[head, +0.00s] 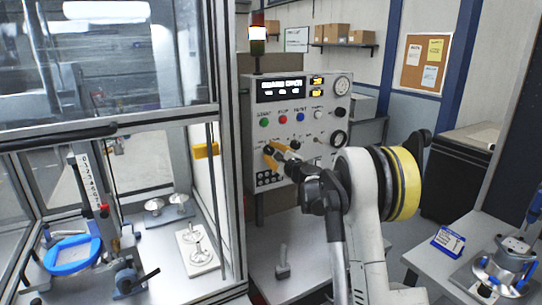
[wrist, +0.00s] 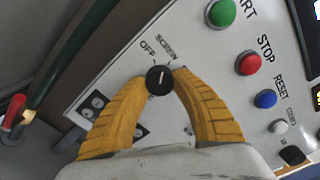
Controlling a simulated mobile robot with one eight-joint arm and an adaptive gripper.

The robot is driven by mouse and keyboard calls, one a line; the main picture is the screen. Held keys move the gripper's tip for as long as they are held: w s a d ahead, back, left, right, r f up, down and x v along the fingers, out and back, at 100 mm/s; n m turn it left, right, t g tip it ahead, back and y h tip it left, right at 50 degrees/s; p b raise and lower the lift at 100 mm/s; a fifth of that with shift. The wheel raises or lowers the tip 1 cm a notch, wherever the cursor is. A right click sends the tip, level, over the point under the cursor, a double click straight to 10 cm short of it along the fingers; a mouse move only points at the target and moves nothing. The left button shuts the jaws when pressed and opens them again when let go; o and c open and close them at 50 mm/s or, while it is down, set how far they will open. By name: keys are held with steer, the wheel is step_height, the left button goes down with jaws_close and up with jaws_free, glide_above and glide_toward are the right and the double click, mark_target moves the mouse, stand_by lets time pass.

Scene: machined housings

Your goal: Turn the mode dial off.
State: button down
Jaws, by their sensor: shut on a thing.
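The control panel (head: 295,115) carries coloured buttons, a display and several black knobs. My gripper (head: 270,154) reaches its lower left part with yellow fingers. In the wrist view, my gripper (wrist: 159,80) is shut on a small round black dial (wrist: 160,79), one fingertip on each side. The dial's white pointer line is nearly upright in that view. Printed words beside it include OFF, up and to the left, and one that seems to read SCREEN. I cannot read a mode label. In the head view my fingers largely hide this dial.
Green (wrist: 222,12), red (wrist: 247,64) and blue (wrist: 265,99) buttons lie to the right of the dial in the wrist view. A glazed enclosure (head: 231,150) stands close on the panel's left. A side table (head: 415,258) stands at the right.

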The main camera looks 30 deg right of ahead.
steer(key=n+b, duration=0.1)
steer(key=n, duration=0.4)
steer(key=shift+r+n, duration=0.1)
steer(key=shift+n, duration=0.3)
stand_by(0.4)
steer(key=c, duration=1)
jaws_free()
steer(key=s, duration=1.2)
steer(key=shift+d, duration=0.25)
